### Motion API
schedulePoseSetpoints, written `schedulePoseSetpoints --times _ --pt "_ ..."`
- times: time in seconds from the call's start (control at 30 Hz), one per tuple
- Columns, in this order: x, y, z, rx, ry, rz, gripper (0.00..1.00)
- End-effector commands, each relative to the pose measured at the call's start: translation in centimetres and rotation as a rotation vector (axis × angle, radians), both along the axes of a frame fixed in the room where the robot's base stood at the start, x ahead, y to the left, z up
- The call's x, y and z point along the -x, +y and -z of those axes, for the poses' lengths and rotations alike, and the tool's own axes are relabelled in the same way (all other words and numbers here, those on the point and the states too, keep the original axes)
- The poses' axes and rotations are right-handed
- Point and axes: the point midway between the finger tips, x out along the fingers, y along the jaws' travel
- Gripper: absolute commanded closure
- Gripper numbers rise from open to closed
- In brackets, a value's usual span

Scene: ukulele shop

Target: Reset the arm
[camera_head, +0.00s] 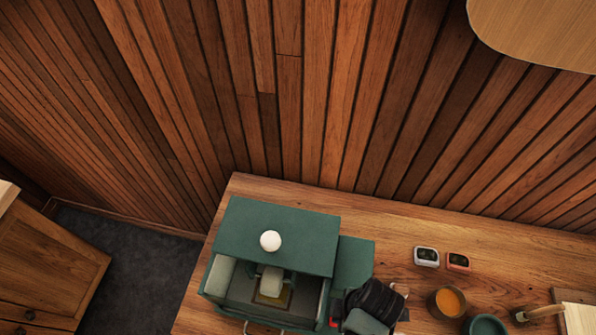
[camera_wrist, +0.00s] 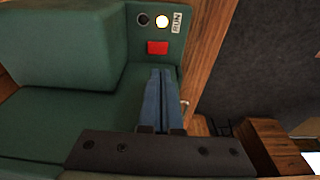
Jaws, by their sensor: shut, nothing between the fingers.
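My gripper (camera_wrist: 160,76) shows in the wrist view with its two blue-grey fingers together and nothing between them. The fingertips point at the panel of a green machine (camera_wrist: 75,40), just below a red button (camera_wrist: 158,48) in the picture. I cannot tell whether they touch the panel. A lit round light (camera_wrist: 162,20), a dark round spot and a small label sit above the button. In the head view the green machine (camera_head: 300,235) stands on the table with a white knob on top and an open front. A dark shape, probably my arm's end, covers its lower right; the fingertips are hidden there.
The wooden table (camera_head: 400,235) carries a white gadget (camera_head: 426,257), an orange gadget (camera_head: 458,261), an orange-filled cup (camera_head: 447,302) and a green bowl (camera_head: 486,325) to the right. A slatted wall (camera_head: 330,90) stands behind. A wooden cabinet (camera_head: 50,265) is at left, past open floor.

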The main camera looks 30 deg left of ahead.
Motion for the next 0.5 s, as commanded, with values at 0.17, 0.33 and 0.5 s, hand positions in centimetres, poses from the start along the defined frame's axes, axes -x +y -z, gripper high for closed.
schedulePoseSetpoints --times 0.17,0.33,0.5 --pt "0.0 0.0 0.1 0.0 0.0 0.0 1.0" --pt "0.0 0.0 0.1 0.0 0.0 0.0 1.0" --pt "-1.7 0.3 -1.0 0.002 -0.043 0.058 1.0"
